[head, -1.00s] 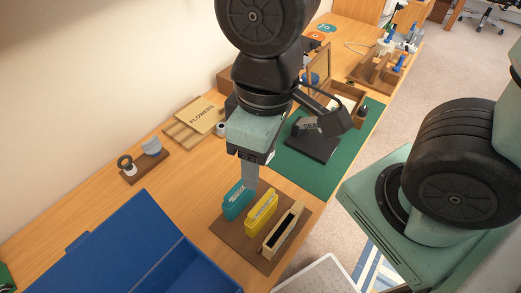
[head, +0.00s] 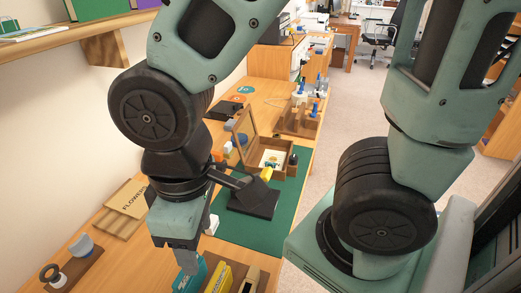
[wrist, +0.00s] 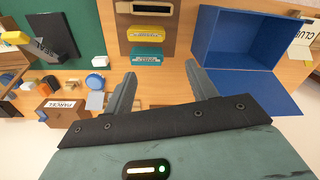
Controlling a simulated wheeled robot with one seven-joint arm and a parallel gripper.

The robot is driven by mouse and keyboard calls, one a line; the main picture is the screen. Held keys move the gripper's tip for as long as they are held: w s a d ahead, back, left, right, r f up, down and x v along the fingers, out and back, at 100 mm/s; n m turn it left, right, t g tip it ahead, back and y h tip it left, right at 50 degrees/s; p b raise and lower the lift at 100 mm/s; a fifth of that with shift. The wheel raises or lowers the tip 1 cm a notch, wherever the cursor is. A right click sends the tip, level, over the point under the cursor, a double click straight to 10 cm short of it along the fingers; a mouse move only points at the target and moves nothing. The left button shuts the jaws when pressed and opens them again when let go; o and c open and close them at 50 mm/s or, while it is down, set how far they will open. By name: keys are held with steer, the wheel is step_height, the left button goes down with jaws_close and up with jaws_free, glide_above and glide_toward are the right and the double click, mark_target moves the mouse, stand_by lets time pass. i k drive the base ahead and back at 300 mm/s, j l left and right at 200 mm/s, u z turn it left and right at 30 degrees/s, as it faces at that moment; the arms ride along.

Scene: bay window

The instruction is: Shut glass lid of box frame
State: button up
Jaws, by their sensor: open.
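The wooden box frame (head: 281,173) stands on the green mat beyond my gripper in the head view. Its glass lid (head: 245,135) has a wooden rim and stands raised, steeply tilted, along the box's left side. A pale card with a small yellow and green picture shows inside the box. My gripper (head: 189,266) points down over the near part of the desk, well apart from the box. In the wrist view my gripper (wrist: 160,88) is open, with nothing between its fingers. I cannot make out the lid in the wrist view.
A black sloped stand (head: 254,198) is between my gripper and the box. A dark bottle (head: 293,158) stands by the box's right side. Teal (wrist: 146,56) and yellow (wrist: 146,34) blocks stand on a brown board. A blue box (wrist: 236,40) lies open beside it.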

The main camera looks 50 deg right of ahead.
mark_target(242, 112)
steer(key=i+l, duration=0.1)
steer(key=l, duration=0.3)
steer(key=i+l, duration=0.1)
steer(key=l, duration=0.35)
steer(key=i+l, duration=0.1)
steer(key=l, duration=0.3)
